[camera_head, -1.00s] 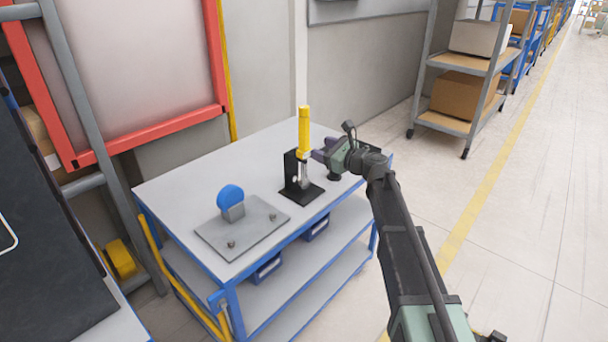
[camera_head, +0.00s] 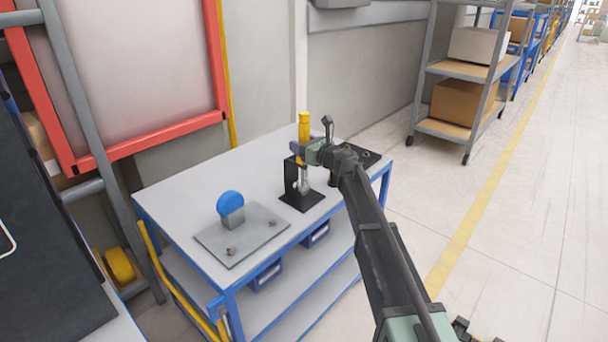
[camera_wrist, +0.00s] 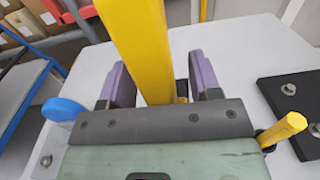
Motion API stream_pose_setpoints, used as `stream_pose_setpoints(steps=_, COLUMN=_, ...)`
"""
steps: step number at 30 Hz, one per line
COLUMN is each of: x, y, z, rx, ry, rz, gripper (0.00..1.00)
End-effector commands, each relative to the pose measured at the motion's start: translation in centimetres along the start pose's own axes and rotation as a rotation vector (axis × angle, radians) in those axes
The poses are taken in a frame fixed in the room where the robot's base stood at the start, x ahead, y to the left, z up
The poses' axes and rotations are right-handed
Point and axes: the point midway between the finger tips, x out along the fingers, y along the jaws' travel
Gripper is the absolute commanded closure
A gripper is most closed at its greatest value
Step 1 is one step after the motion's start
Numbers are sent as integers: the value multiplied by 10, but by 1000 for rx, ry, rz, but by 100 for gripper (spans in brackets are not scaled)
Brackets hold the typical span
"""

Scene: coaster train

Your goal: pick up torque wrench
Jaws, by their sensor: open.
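The torque wrench (camera_head: 304,120) stands upright in a black holder (camera_head: 291,175) on the table, its yellow handle at the top. My gripper (camera_head: 299,150) is at the lower part of the yellow handle. In the wrist view the yellow handle (camera_wrist: 140,45) rises between the two purple fingers of my gripper (camera_wrist: 158,85). The fingers are open, one on each side, with a gap visible beside the handle. The wrench's lower end is partly hidden by the holder and my gripper.
The grey-topped table (camera_head: 190,190) has blue legs. A grey plate (camera_head: 215,246) with a blue round knob (camera_head: 230,200) lies at the front left. A black plate (camera_head: 360,155) lies behind my arm. A shelf with boxes (camera_head: 463,100) stands at the right.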

Motion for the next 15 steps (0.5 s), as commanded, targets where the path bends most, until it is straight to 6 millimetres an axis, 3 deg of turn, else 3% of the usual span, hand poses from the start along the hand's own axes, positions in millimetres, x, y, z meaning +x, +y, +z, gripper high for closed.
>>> stream_pose_setpoints(steps=2, x=10, y=-1, z=1, rx=0, ry=0, rz=0, gripper=43)
stream_pose_setpoints(steps=8, x=10, y=0, z=1, rx=0, ry=0, rz=-1, gripper=44)
stream_pose_setpoints(steps=15, x=10, y=0, z=1, rx=0, ry=0, rz=0, gripper=81)
